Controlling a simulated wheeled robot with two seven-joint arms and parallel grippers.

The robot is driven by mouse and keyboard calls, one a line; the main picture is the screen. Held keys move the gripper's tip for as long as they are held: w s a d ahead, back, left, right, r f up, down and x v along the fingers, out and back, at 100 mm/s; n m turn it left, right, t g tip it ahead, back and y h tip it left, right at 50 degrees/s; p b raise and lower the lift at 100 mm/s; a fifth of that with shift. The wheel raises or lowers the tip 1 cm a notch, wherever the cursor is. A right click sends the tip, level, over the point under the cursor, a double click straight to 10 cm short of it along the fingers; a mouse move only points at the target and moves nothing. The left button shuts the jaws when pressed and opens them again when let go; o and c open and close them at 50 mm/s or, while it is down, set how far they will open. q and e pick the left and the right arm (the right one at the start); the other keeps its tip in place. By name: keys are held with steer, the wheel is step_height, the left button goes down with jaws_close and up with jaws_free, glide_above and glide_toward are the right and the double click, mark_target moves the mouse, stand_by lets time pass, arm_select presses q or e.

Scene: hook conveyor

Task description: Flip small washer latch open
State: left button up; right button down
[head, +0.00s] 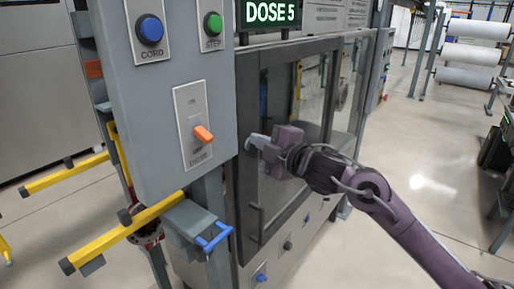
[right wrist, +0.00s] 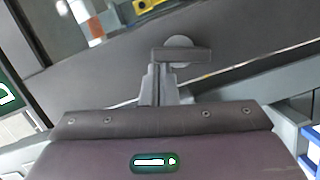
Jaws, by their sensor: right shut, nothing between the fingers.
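The small washer is a grey cabinet with a dark-framed glass door (head: 292,105). In the right wrist view its latch (right wrist: 190,54) is a short grey bar on a pale round hub, lying crosswise in the picture. My right gripper (head: 251,142) is shut and empty at the left part of the door frame. In the right wrist view its fingertips (right wrist: 159,70) are at the left end of the latch bar; I cannot tell whether they touch it. In the head view I cannot make out the latch at the gripper. My left gripper is not in view.
A grey control box (head: 165,110) with a blue button, a green button and an orange switch (head: 203,134) stands left of the door. Yellow bars (head: 125,232) and a blue handle (head: 216,240) stick out below it. Open floor (head: 400,160) lies to the right.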

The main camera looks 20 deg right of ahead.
mark_target(256, 131)
steer(key=shift+w+d+r, duration=0.15)
steer(key=shift+w+d, duration=0.05)
steer(key=shift+d, duration=0.05)
steer(key=shift+w+d, duration=0.1)
steer(key=shift+d, duration=0.05)
steer(key=shift+w+d+r, duration=0.1)
steer(key=shift+w+d+m+g+p, duration=0.2)
steer(key=shift+m+g+p, duration=0.15)
steer(key=shift+m, duration=0.35)
steer(key=shift+w+d, duration=0.1)
steer(key=shift+d, duration=0.1)
steer(key=shift+w+d+f+b, duration=0.3)
steer(key=shift+d, duration=0.1)
stand_by(0.4)
